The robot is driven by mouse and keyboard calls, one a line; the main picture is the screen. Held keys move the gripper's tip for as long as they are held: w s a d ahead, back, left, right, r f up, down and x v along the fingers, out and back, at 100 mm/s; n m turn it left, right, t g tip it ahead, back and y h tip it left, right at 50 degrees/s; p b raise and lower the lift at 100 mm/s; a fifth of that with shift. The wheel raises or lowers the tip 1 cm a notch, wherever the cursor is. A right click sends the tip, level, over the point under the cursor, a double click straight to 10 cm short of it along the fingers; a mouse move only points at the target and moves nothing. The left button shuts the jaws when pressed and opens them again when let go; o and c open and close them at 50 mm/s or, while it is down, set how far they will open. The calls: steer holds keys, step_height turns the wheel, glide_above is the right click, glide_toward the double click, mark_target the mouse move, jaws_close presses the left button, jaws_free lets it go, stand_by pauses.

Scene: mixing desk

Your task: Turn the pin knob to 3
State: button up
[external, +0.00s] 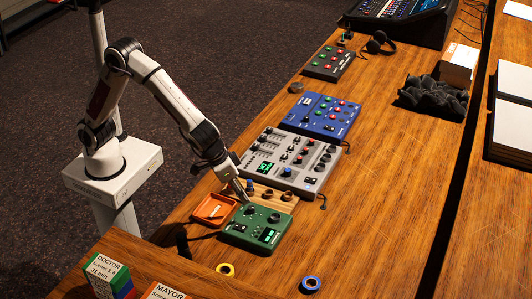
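My gripper (243,198) points down at the back left edge of a green box (257,243).
An orange tray (200,217) lies left of the green box. A wooden strip with round knobs (286,196) lies behind it, then a grey mixer (318,152) and a blue mixer (333,104). Table right of the box is clear.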

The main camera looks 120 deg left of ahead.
mark_target(251, 207)
steer(key=shift+x, duration=3.5)
jaws_close()
